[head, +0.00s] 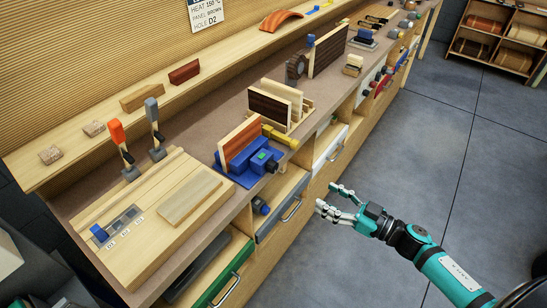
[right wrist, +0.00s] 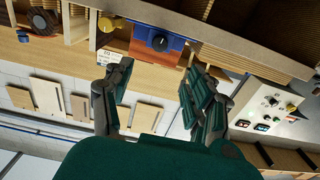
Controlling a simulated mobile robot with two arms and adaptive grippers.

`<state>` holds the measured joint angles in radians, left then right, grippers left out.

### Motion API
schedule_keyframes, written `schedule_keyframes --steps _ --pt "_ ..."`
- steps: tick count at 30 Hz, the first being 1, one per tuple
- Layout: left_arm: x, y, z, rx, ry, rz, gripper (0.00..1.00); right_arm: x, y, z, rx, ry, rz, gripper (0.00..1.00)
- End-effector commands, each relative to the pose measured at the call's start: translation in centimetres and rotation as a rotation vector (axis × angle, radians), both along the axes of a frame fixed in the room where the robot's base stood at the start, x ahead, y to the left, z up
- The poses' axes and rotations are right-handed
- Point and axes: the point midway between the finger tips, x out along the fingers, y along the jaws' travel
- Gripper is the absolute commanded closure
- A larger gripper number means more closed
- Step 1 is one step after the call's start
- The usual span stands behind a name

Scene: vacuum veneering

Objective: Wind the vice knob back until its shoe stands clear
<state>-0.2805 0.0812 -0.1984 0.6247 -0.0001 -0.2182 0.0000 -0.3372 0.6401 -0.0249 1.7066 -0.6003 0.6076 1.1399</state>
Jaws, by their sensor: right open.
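The blue vice (head: 238,168) stands near the bench's front edge, with a reddish-brown panel (head: 240,138) upright in it. A dark round knob (head: 271,166) is on its front, beside a small green patch. A yellow bar with a round end (head: 281,138) sticks out just beyond the vice. In the right wrist view, the black knob (right wrist: 158,40) on blue and a yellow round end (right wrist: 106,23) show past the fingers. Which part is the shoe I cannot tell. My right gripper (head: 329,197) is open and empty, out in front of the bench, apart from the knob. My left gripper is not in view.
A wooden rack with dark panels (head: 272,102) stands behind the vice. A wooden board (head: 190,197) lies to the left, near an orange-handled lever (head: 118,133). Drawers with metal handles (head: 292,211) line the bench front. The grey floor (head: 400,150) at right is clear.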

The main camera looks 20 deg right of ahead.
Motion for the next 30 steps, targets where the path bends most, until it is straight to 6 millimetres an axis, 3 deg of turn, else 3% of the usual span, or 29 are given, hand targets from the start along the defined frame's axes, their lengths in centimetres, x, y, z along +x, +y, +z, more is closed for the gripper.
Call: schedule_keyframes --steps 6,9,20,30 --pt "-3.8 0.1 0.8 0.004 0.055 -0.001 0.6 3.5 2.5 0.4 0.003 -0.005 -0.004 0.43" --pt "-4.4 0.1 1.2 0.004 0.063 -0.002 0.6 5.3 3.9 0.4 0.003 -0.004 -0.005 0.43" --pt "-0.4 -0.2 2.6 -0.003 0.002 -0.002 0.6 11.0 8.4 0.2 0.002 -0.002 -0.005 0.43" --pt "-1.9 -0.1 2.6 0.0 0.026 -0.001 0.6 13.0 10.0 -0.1 0.0 0.0 -0.004 0.43"
